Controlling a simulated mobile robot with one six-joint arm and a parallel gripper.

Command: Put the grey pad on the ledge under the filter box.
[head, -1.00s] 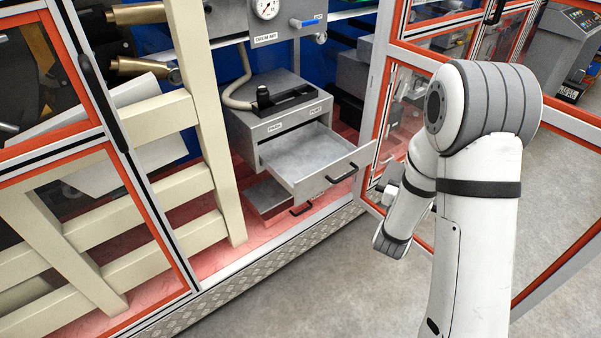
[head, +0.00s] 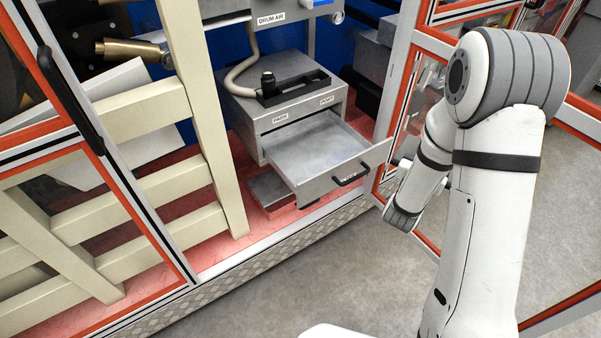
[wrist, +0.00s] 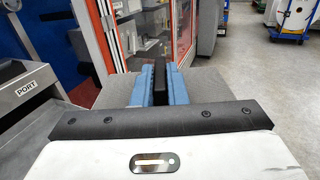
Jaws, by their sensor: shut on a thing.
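In the head view the gripper is hidden behind my arm, right of the grey cabinet (head: 267,122). This cabinet has PARK and PORT labels and an open, empty drawer (head: 330,150). I cannot tell whether it is the filter box. Below the drawer is a low grey tray-like piece (head: 268,189); I cannot tell whether it is the ledge.
Cream rails (head: 205,110) stand left of the cabinet. An open orange-edged door (head: 408,110) stands to the right, close to my arm. A metal sill (head: 265,250) runs along the front. The grey floor (head: 290,295) before it is clear.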

